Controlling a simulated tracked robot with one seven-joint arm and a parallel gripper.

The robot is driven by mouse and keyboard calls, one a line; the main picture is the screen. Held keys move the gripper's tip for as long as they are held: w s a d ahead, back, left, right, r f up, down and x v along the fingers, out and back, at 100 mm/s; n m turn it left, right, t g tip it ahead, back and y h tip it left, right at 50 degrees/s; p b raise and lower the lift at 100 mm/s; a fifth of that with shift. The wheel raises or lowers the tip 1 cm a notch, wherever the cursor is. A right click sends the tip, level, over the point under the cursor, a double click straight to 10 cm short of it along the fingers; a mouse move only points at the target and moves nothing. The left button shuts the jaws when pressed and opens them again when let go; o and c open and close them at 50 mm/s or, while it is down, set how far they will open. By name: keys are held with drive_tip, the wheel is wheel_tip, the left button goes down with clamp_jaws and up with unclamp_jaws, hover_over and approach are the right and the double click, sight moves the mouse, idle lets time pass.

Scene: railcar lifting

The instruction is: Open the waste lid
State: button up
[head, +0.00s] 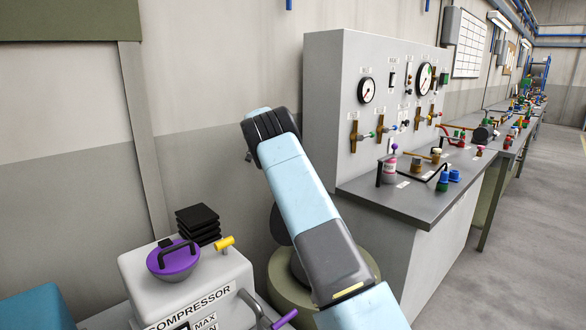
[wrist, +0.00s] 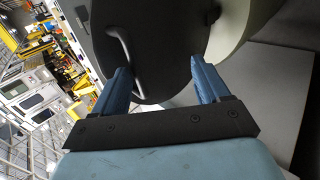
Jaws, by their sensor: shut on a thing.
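The waste lid (wrist: 155,45) is a dark round disc with a curved metal handle (wrist: 118,48). In the wrist view it fills the space between and beyond the two blue fingers of my gripper (wrist: 162,88), which is shut on it. In the head view, part of the dark lid (head: 279,226) shows to the left of my arm, standing tilted up above the olive round waste bin (head: 285,298). My arm hides much of the bin and lid there, and my fingers are not visible in that view.
A compressor (head: 190,285) with a purple-lidded part and a yellow handle stands left of the bin. A grey gauge panel and bench (head: 415,190) stand close on the right. The wall is behind; open floor lies at the far right.

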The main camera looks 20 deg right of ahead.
drive_tip(key=shift+a+r, duration=0.2)
drive_tip(key=shift+r, duration=1)
drive_tip(key=shift+c, duration=1.2)
drive_tip(key=s+r, duration=0.1)
drive_tip(key=r, duration=0.1)
drive_tip(key=s+r, duration=0.4)
drive_tip(key=shift+a+r, duration=0.1)
drive_tip(key=s+r, duration=0.4)
drive_tip(key=s, duration=0.4)
drive_tip(key=shift+s+a, duration=0.4)
drive_tip(key=shift+a, duration=0.05)
drive_tip(key=shift+s, duration=0.1)
